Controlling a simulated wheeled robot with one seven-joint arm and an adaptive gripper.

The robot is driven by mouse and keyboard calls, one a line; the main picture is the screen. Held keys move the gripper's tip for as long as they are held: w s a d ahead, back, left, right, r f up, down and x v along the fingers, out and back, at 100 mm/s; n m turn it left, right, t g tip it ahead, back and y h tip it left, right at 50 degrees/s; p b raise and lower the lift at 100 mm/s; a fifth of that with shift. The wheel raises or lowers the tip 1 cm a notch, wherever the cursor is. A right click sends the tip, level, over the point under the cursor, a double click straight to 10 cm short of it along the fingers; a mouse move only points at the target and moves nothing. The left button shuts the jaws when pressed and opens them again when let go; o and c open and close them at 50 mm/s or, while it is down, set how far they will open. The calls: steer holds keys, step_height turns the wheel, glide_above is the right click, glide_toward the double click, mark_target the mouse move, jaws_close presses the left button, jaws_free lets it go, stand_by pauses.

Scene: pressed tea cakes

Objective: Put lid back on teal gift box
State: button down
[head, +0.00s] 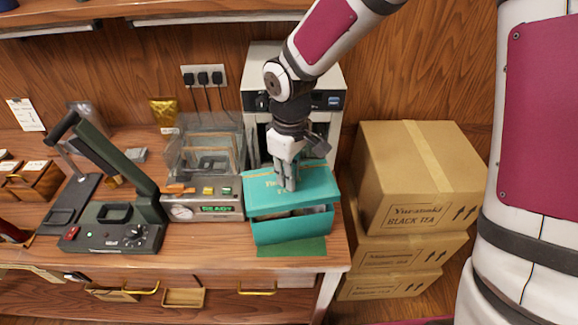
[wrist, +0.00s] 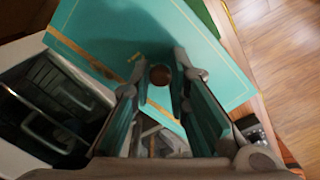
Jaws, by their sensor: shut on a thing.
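The teal gift box (head: 270,233) stands at the right front of the counter, partly on a green mat (head: 292,249). Its teal lid (head: 258,186), with gold print and a gold border, is above it. A dark gap with paler contents shows between lid and box along the front, and the lid looks tilted and not flush. My gripper (head: 289,188) points down at the lid's middle. In the wrist view the lid (wrist: 185,30) fills the top, and my gripper (wrist: 162,72) is closed around its round brown knob (wrist: 160,75). Whether the lid touches the box is unclear.
A white machine (head: 258,60) stands close behind the box. A small device with a green display (head: 216,209) is close on its left, with a dark green lever press (head: 112,236) beyond. Stacked cartons (head: 415,180) stand to the right. The counter's right edge is near.

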steer(key=shift+f+b, duration=0.65)
steer(key=shift+f, duration=1)
steer(key=shift+f, duration=1.05)
stand_by(2.6)
steer(key=c, duration=1.1)
jaws_free()
steer(key=shift+r, duration=0.15)
steer(key=shift+r+p, duration=1.5)
steer(key=shift+r, duration=1.9)
